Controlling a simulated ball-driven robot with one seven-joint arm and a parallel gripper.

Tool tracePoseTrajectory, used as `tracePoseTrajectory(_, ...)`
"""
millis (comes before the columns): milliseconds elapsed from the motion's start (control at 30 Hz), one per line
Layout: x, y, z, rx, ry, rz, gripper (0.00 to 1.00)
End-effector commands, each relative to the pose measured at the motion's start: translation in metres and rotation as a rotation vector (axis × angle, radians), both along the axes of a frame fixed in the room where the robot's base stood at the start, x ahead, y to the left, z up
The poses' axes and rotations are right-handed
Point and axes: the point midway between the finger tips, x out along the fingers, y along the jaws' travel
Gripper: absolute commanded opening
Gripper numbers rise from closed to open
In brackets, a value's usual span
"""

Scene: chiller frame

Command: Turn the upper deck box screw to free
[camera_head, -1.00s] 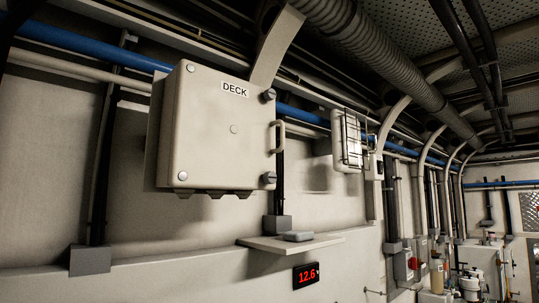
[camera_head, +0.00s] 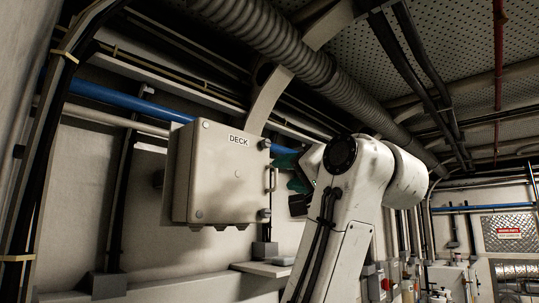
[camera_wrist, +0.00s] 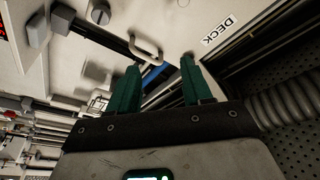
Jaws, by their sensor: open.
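The pale deck box (camera_head: 215,180) hangs on the wall with a DECK label (camera_head: 239,140), which also shows in the wrist view (camera_wrist: 217,30). The upper screw (camera_head: 264,144) is a dark knob at its top right corner. The lower screw (camera_head: 264,214) sits at the bottom right corner and shows in the wrist view (camera_wrist: 99,14). A handle (camera_head: 272,180) lies between them. My gripper (camera_head: 290,172) has teal fingers, right of the box near the handle. In the wrist view the open fingers (camera_wrist: 160,64) are empty; the right fingertip largely hides the upper screw's area.
A blue pipe (camera_head: 125,101) runs along the wall behind the box. A small shelf (camera_head: 262,269) juts out below it. A ribbed duct (camera_head: 270,35) and a curved frame rib (camera_head: 268,98) are overhead. My arm hides the wall to the right.

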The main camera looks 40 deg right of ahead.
Motion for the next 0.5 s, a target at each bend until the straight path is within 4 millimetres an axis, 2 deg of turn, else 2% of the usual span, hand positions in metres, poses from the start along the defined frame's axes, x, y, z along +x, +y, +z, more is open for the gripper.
tracePoseTrajectory(33, -0.011, -0.001, 0.02, 0.007, -0.037, 0.001, 0.49)
tracePoseTrajectory(100, -0.021, -0.001, 0.036, 0.015, -0.07, 0.002, 0.49)
tracePoseTrajectory(233, -0.029, -0.001, 0.051, 0.021, -0.098, 0.003, 0.49)
tracePoseTrajectory(367, -0.02, -0.003, 0.055, 0.023, -0.096, 0.004, 0.49)
tracePoseTrajectory(500, 0.001, -0.007, 0.063, 0.023, -0.095, 0.004, 0.49)
